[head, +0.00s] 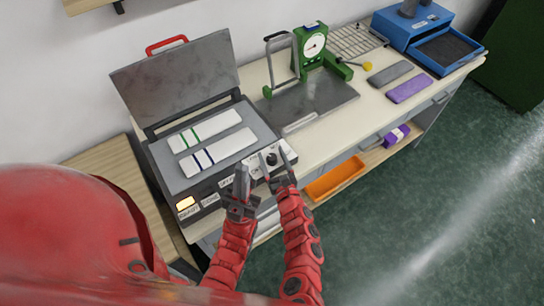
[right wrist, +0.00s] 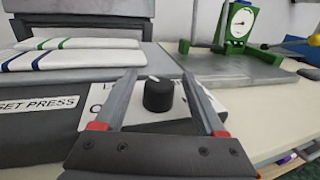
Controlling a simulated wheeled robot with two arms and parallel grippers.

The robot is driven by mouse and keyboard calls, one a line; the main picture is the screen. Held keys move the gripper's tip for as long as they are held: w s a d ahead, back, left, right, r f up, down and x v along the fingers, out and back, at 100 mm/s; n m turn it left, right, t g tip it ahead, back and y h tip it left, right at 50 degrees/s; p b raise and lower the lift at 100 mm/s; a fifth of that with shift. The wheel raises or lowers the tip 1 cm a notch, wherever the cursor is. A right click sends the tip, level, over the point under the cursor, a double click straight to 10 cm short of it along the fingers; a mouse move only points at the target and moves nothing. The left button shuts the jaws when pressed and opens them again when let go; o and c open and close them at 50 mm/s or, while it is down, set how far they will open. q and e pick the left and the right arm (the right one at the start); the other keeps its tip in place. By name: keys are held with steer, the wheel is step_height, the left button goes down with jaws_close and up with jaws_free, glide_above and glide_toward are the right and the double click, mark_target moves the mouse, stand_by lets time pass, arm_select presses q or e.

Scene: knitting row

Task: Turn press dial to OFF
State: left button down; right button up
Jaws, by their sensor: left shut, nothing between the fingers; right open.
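The press (head: 215,172) is a grey box with its lid (head: 178,85) raised and a red handle on top. Its black dial (head: 271,158) sits on a pale panel at the right end of the front; it also shows in the right wrist view (right wrist: 158,97), with a white pointer mark on its top. The panel lettering is mostly covered. My right gripper (head: 275,156) is open, its fingers to either side of the dial, with gaps visible in the wrist view. My left gripper (head: 241,180) is shut and empty, left of the dial before the press front.
Two white striped strips (head: 205,130) lie on the press. An orange light (head: 185,203) glows at its front left. Right of it stand a green dial gauge (head: 312,45), a metal plate (head: 310,98), grey and purple pads (head: 409,89) and a blue machine (head: 412,25). An orange tray (head: 335,180) sits below.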

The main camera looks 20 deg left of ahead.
jaws_close()
stand_by(0.3)
steer(key=shift+w+r+n+g+y+p, duration=0.1)
steer(key=shift+r+n+g+y+p, duration=0.05)
steer(key=shift+n+g+y+p, duration=0.65)
steer(key=shift+d+n+g+y, duration=0.1)
steer(key=shift+n+g+y, duration=0.2)
steer(key=shift+g+y, duration=0.15)
steer(key=shift+n+g+y, duration=0.85)
steer(key=shift+n+g, duration=0.05)
steer(key=shift+g, duration=0.15)
steer(key=shift+f+n+g+y+b, duration=0.3)
steer(key=shift+f+n+g+y, duration=0.1)
steer(key=shift+g, duration=0.1)
steer(key=n+g+y+b, duration=0.1)
steer(key=n+g+b, duration=0.2)
steer(key=g+b, duration=0.2)
steer(key=n+g+y+b, duration=0.1)
steer(key=n+g+b, duration=0.2)
steer(key=b, duration=0.6)
steer(key=shift+f+n+g, duration=0.15)
steer(key=shift+n+g, duration=0.25)
steer(key=shift+g, duration=0.8)
steer(key=shift+r+n+g+b, duration=0.3)
steer(key=shift+g+b, duration=0.2)
steer(key=shift+b, duration=0.2)
